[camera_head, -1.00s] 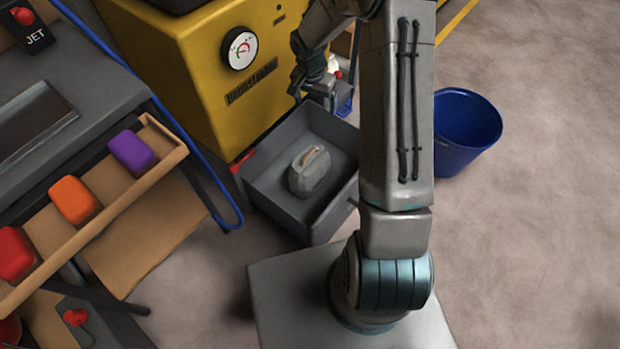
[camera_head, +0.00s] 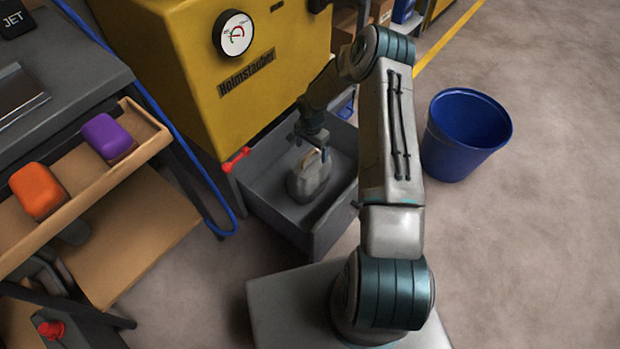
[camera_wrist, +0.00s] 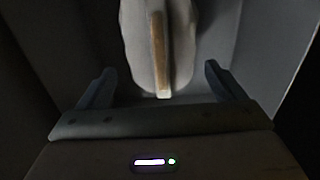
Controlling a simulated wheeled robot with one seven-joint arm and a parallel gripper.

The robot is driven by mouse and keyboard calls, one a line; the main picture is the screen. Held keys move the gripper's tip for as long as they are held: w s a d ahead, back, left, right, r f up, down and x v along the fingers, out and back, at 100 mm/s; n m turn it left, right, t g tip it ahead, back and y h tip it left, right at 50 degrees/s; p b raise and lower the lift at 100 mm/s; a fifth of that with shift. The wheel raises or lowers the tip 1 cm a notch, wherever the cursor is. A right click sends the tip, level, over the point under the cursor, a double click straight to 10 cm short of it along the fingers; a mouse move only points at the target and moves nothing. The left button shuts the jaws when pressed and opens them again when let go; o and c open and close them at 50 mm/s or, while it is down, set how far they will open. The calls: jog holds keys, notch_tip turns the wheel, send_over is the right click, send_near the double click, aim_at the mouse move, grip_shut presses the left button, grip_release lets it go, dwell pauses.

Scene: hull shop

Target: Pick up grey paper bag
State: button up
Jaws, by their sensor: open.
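The grey paper bag (camera_head: 308,179) sits in an open grey drawer (camera_head: 262,183) below the yellow machine. A tan strip shows along its top. My gripper (camera_head: 312,139) is just above the bag, pointing down into the drawer. In the wrist view the bag (camera_wrist: 180,50) lies ahead of my gripper (camera_wrist: 160,88), with its tan strip (camera_wrist: 159,45) running between the lines of the two open fingers. Nothing is held. The bag's far end is cut off by the wrist view's top edge.
The drawer walls rise around the bag. The yellow machine (camera_head: 190,75) stands behind, with a red handle (camera_head: 236,158) at the drawer's left. A blue bin (camera_head: 462,140) stands right. A wooden tray (camera_head: 60,222) holds orange and purple blocks at left.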

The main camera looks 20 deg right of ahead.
aim_at(310, 171)
jog(key=f, duration=0.1)
jog(key=f+b, duration=0.1)
jog(key=f, duration=0.1)
jog(key=f+b, duration=0.1)
jog(key=f, duration=0.1)
jog(key=shift+s+a, duration=0.25)
jog(key=shift+a, duration=0.1)
jog(key=shift+f, duration=0.45)
jog(key=shift+w+r, duration=0.1)
grip_shut()
